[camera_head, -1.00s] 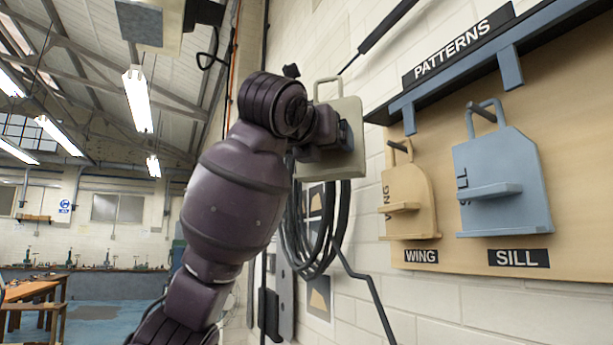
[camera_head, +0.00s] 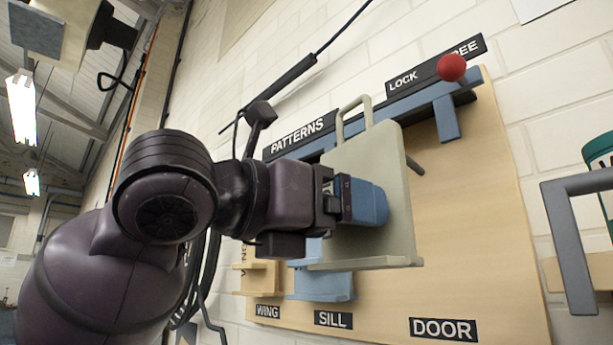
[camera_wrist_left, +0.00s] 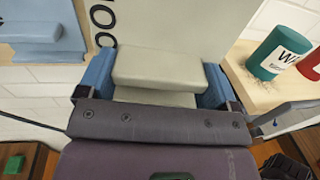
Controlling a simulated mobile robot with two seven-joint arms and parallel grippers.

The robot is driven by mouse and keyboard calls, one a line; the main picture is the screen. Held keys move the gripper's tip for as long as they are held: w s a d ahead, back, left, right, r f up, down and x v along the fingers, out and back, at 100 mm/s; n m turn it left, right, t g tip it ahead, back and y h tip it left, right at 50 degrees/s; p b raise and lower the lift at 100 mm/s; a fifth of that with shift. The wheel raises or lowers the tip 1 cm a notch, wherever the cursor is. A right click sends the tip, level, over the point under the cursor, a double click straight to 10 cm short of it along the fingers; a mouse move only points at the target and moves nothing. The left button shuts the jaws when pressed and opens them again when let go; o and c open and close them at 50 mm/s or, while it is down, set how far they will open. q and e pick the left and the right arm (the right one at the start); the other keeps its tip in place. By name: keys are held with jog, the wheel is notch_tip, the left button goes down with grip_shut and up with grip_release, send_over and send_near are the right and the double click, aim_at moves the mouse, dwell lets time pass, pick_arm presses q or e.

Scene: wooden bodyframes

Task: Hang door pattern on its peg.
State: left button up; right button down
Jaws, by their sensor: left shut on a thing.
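The door pattern (camera_head: 372,170) is a pale grey-green plate with a loop handle on top and a ledge at its bottom. My left gripper (camera_head: 362,202) is shut on it, and its blue fingers also show in the left wrist view (camera_wrist_left: 158,85) on either side of the pattern's grip block. The pattern is held upright, slightly tilted, in front of the board (camera_head: 470,200). A dark peg (camera_head: 415,165) sticks out just right of the plate, above the DOOR label (camera_head: 443,329); its loop is apart from that peg. My right gripper is not in view.
The blue sill pattern (camera_head: 325,285) and tan wing pattern (camera_head: 257,278) hang to the left, partly hidden. A blue rail with a red knob (camera_head: 452,67) runs along the board's top. A grey bracket (camera_head: 575,240) and a green can (camera_wrist_left: 278,54) stand at right.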

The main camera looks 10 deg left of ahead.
aim_at(364, 236)
pick_arm(q)
jog(key=shift+s+d+f+m+g+h, duration=0.2)
jog(key=shift+s+d+f, duration=0.1)
jog(key=shift+f, duration=0.15)
jog(key=shift+s+d+f+m+g+h, duration=0.1)
jog(key=shift+s+d+f+g, duration=0.15)
jog(key=shift+f, duration=0.35)
jog(key=shift+w, duration=0.4)
jog(key=shift+x, duration=0.8)
jog(key=shift+w+d+f, duration=0.1)
jog(key=shift+w+d, duration=0.5)
jog(key=shift+w, duration=0.3)
jog(key=shift+w+d+f, duration=0.1)
jog(key=shift+w+d, duration=0.45)
jog(key=shift+w, duration=0.35)
jog(key=shift+w, duration=0.1)
jog(key=shift+w+d, duration=0.25)
jog(key=shift+w+a+x, duration=0.15)
jog(key=shift+x, duration=0.75)
jog(key=shift+w+a+x, duration=0.1)
jog(key=shift+w+x, duration=0.05)
jog(key=shift+x, duration=0.8)
